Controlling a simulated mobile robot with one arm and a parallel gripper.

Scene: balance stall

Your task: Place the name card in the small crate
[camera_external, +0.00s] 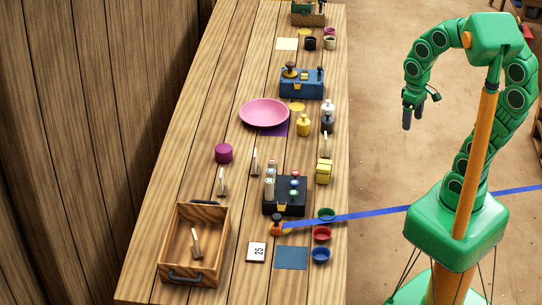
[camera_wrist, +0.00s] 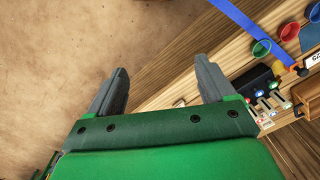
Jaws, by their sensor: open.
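The wooden crate (camera_external: 166,262) with dark handles stands at the near left of the table. A small pale upright card-like piece (camera_external: 196,242) stands inside it. Similar pieces stand on the table beyond it, one near the crate (camera_external: 222,184), one farther along (camera_external: 255,162) and one near the right edge (camera_external: 326,146). No name is readable on any of them, so I cannot tell which is the name card. A white card marked 25 (camera_external: 257,252) lies right of the crate. My gripper (camera_external: 413,113) is open and empty, right of the table; its fingers show in the wrist view (camera_wrist: 161,68).
A black rack with bottles (camera_external: 285,208), a tape dispenser with blue tape (camera_external: 278,228) and several coloured cups (camera_external: 321,234) crowd the near right. A pink dish (camera_external: 264,112) and a blue balance (camera_external: 302,86) stand farther back.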

